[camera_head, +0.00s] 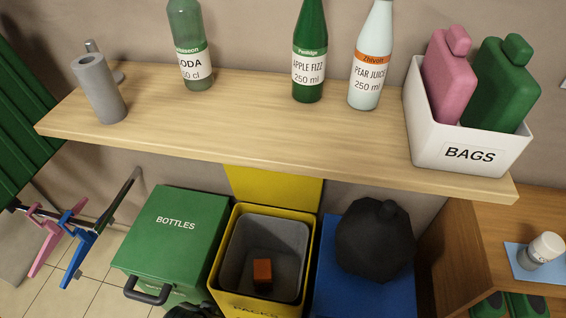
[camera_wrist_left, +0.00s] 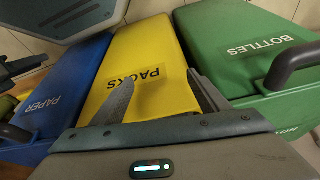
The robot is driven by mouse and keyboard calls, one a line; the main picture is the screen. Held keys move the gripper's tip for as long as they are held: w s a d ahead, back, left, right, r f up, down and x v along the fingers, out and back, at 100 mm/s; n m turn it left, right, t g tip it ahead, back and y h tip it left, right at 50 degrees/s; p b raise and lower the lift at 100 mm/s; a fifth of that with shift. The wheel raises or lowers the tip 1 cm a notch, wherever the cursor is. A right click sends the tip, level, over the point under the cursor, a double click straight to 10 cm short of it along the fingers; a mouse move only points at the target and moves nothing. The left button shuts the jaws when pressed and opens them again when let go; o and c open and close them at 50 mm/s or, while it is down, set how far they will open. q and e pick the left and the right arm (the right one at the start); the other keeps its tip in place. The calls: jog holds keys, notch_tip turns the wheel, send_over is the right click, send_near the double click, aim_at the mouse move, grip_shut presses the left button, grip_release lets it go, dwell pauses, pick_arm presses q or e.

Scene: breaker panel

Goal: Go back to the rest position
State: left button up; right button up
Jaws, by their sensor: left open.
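My left gripper (camera_wrist_left: 161,79) shows in the left wrist view with its two fingers apart and nothing between them. It is in front of a yellow face (camera_wrist_left: 150,62) labelled PACKS. In the head view the yellow packs bin (camera_head: 311,235) stands open, its yellow lid (camera_head: 275,187) raised behind it. A small orange-brown block (camera_head: 262,271) lies inside. I cannot make out either gripper in the head view; a dark shape at the bottom edge is too cut off to tell. My right gripper is not seen.
A wooden shelf (camera_head: 230,133) with bottles, a grey cylinder (camera_head: 100,90) and a white BAGS box (camera_head: 425,140) spans above the bins. The green BOTTLES bin (camera_head: 165,245) is closed. A black bag (camera_head: 375,245) sits on the blue bin (camera_head: 340,290). A wooden cabinet (camera_head: 450,260) stands right.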

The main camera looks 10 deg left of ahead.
pick_arm(q)
notch_tip(320, 180, down, 23)
jog(key=s+d+t+p, duration=0.1)
jog(key=d, duration=0.1)
jog(key=shift+s+h+p, duration=0.3)
jog(key=shift+s+h, duration=0.1)
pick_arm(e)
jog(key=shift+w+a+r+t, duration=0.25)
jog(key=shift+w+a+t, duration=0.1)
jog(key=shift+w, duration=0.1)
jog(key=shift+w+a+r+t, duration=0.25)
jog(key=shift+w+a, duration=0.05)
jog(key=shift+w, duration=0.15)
pick_arm(q)
jog(key=shift+d, duration=0.1)
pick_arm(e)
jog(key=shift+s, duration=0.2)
